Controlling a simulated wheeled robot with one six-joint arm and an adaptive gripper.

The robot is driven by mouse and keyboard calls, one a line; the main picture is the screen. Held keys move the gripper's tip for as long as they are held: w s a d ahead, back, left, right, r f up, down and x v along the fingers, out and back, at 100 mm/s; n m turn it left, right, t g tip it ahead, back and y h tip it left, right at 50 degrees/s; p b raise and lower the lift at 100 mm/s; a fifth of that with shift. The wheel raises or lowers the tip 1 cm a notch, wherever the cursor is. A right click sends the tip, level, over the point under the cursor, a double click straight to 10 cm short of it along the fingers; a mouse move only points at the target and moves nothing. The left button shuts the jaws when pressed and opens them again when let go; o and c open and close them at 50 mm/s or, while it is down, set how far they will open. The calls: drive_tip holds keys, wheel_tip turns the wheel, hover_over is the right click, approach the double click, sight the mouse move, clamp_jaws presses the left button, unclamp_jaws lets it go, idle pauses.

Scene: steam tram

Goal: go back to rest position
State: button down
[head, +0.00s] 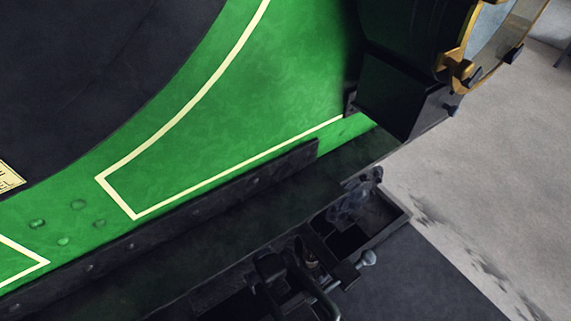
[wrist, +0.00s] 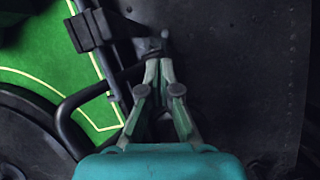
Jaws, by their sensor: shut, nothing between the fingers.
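My gripper (wrist: 158,66) shows in the wrist view, with its teal body at the bottom and its two pale green fingers pointing up. The fingertips meet and nothing is held between them. The tips are close to a dark metal fitting (wrist: 152,46) of the tram; I cannot tell whether they touch it. My gripper does not show in the head view.
The green tram panel (head: 250,100) with cream lines fills the head view's middle. A brass-rimmed lamp (head: 462,62) is upper right. Dark coupling parts (head: 312,262) jut out at the bottom. Pale ground (head: 490,180) lies clear on the right. A curved dark bar (wrist: 72,112) is left of my gripper.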

drive_tip(key=s+d+r+m+g+h, duration=0.1)
drive_tip(key=s+d+r+m+h, duration=0.1)
drive_tip(key=s+r+m, duration=0.4)
drive_tip(key=s+d+r+m+g+h, duration=0.1)
drive_tip(key=s+d+r+m+h, duration=0.1)
drive_tip(key=s+r+m, duration=0.5)
wheel_tip(320, 180, up, 4)
drive_tip(key=d+m, duration=0.1)
drive_tip(key=m, duration=0.3)
drive_tip(key=shift+d+r+m, duration=0.15)
drive_tip(key=shift+m, duration=0.15)
